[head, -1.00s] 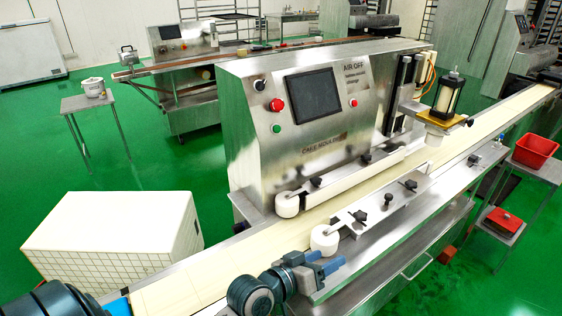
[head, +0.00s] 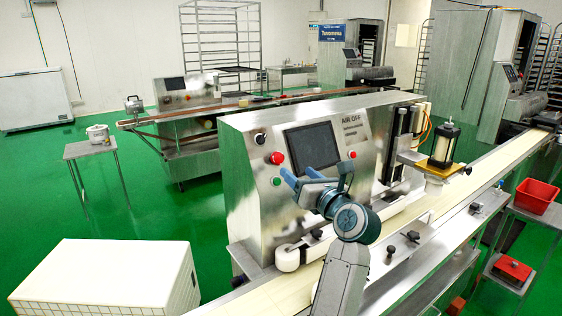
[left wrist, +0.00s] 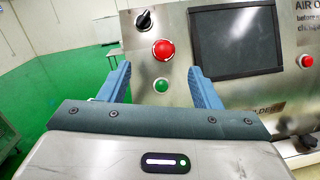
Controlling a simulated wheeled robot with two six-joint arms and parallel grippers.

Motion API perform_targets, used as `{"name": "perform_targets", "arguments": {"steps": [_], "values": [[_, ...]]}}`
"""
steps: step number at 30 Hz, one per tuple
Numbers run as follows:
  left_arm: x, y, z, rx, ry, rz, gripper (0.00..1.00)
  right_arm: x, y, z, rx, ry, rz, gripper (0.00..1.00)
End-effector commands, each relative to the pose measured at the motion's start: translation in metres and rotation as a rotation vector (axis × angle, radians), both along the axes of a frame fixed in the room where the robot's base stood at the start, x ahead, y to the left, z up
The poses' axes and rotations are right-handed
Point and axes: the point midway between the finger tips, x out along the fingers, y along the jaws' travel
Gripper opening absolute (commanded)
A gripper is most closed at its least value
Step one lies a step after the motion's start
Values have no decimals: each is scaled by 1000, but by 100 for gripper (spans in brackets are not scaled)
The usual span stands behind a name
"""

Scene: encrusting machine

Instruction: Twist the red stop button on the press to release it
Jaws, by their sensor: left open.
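The press (head: 240,180) is a steel machine with a sloped front panel. Its large red stop button (head: 276,158) sits at the panel's upper left; it also shows in the left wrist view (left wrist: 163,49), above a green button (left wrist: 161,86) and below a black knob (left wrist: 144,20). My left gripper (head: 300,175) is in front of the panel, open and empty. In the left wrist view its two blue fingers (left wrist: 160,70) point at the panel, with the green button between them and the red button just beyond their tips. My right gripper is not in view.
A dark screen (head: 312,147) is right of the red button, with a smaller red button (head: 352,154) beyond it. A conveyor belt (head: 280,298) runs along the press front, with white rollers (head: 287,259) beside it. A white box (head: 105,275) stands at lower left.

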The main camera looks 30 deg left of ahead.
Motion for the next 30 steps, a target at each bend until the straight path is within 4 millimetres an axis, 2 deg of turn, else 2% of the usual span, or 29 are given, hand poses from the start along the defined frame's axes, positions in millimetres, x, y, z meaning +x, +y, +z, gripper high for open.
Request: {"name": "perform_targets", "arguments": {"steps": [4, 8, 21, 25, 30], "values": [[6, -2, -3, -84, -1, 1, 57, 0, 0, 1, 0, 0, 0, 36], [11, 8, -3, -90, 0, 3, 57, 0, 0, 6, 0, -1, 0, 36], [43, 72, -1, -87, 1, 5, 57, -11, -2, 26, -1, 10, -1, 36], [51, 85, -3, -87, 1, 4, 57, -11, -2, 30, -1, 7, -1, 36], [55, 92, -4, -89, 0, 1, 57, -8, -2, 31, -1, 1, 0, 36]]}}
